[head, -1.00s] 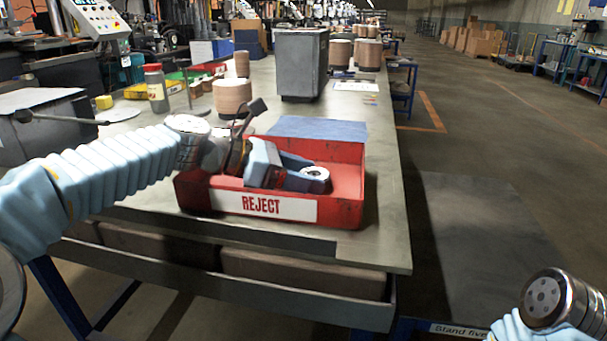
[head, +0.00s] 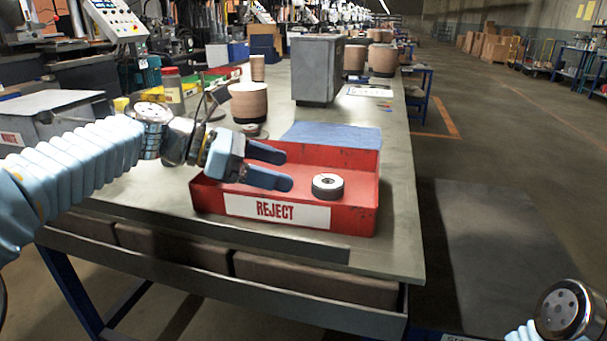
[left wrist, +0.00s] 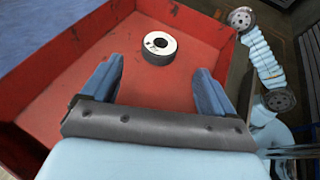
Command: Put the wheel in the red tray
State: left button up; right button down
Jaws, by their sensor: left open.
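The wheel (head: 328,187) is a small dark disc with a pale face and a centre hole. It lies flat on the floor of the red tray (head: 356,219), which has a REJECT label on its front. The wheel also shows in the left wrist view (left wrist: 159,47), inside the tray and beyond my fingertips. My left gripper (head: 288,168) is open and empty over the left part of the tray, with its blue fingers pointing toward the wheel and apart from it. My right arm's end shows at the bottom right, but no right gripper fingers are visible.
A blue cloth (head: 330,134) lies behind the tray. A grey metal box (head: 317,72) and several brown cylinders (head: 249,102) stand further back on the bench. A grey box (head: 55,120) sits at the left. The bench's right edge is clear beside the tray.

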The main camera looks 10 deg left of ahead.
pick_arm(q)
jog(key=shift+v, duration=1.8)
